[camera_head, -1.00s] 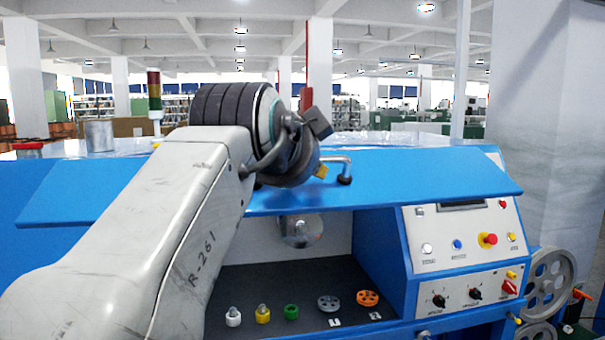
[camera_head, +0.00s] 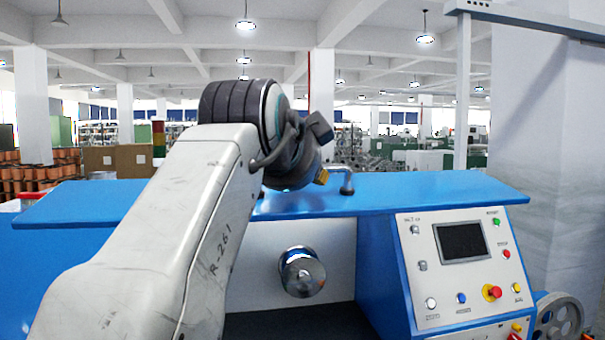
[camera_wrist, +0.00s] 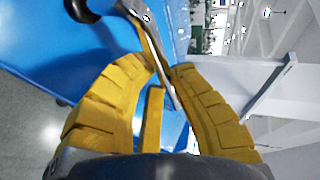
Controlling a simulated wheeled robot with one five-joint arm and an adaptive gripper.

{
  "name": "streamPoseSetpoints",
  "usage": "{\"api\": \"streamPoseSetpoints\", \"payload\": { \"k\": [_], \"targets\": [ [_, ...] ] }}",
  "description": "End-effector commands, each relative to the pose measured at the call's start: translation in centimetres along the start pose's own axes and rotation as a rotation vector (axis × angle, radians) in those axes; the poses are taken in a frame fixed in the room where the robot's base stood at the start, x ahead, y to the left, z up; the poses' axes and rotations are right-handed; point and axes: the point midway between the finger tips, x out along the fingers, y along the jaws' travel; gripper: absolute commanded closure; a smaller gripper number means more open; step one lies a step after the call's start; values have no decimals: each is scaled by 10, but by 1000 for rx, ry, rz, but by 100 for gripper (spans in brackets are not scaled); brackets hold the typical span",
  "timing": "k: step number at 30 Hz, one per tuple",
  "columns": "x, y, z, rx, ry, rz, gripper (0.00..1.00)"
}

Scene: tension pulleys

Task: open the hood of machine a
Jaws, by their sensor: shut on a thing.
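The blue hood (camera_head: 430,194) of the machine is raised, seen almost edge-on in the head view, with the white interior showing beneath it. Its metal handle (camera_head: 347,183) stands on the hood by a dark foot. In the wrist view the blue hood (camera_wrist: 35,35) fills the upper left, and the handle bar (camera_wrist: 158,48) runs between the yellow fingers. My gripper (camera_wrist: 164,72) is shut on the handle. In the head view the gripper is mostly hidden behind my arm; only a yellow bit of it shows beside the handle.
Under the hood are a chrome round part (camera_head: 301,272) and a dark shelf. A control panel (camera_head: 470,265) with a screen and buttons is at right, above a grey pulley wheel (camera_head: 558,322). A white pillar (camera_head: 548,140) stands behind at right.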

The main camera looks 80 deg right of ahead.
Motion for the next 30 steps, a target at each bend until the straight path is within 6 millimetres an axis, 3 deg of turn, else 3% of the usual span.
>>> {"api": "streamPoseSetpoints", "payload": {
  "k": [9,10,19,30],
  "targets": [
    [1,1,0,0,0,4,100],
    [1,1,0,0,0,4,80],
    [1,1,0,0,0,4,53],
    [-3,1,0,0,0,3,53]
  ]
}}
